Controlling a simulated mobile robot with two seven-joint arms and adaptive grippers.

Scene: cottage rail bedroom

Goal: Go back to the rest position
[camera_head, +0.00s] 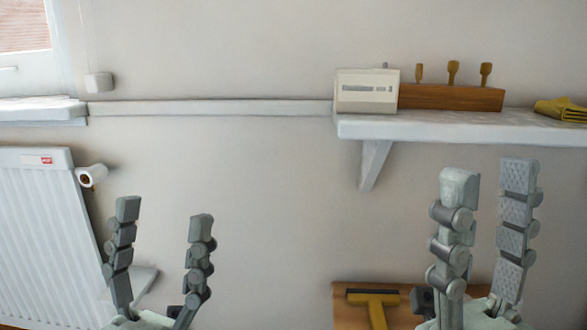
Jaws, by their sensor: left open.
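My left gripper (163,214) stands upright in the lower left of the head view. Its two fingers are spread, with only bare wall showing between them. My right gripper (489,172) stands upright in the lower right, below the wall shelf in the picture. Its fingers are apart, and I see nothing held between them. Both grippers point upward, and the arms below them are mostly out of view.
A white shelf (440,128) carries a cream box (367,92), a wooden peg rack (450,97) and a yellow cloth (562,109). A radiator (40,235) stands left. A yellow-handled tool (377,312) lies on a wooden surface (348,318).

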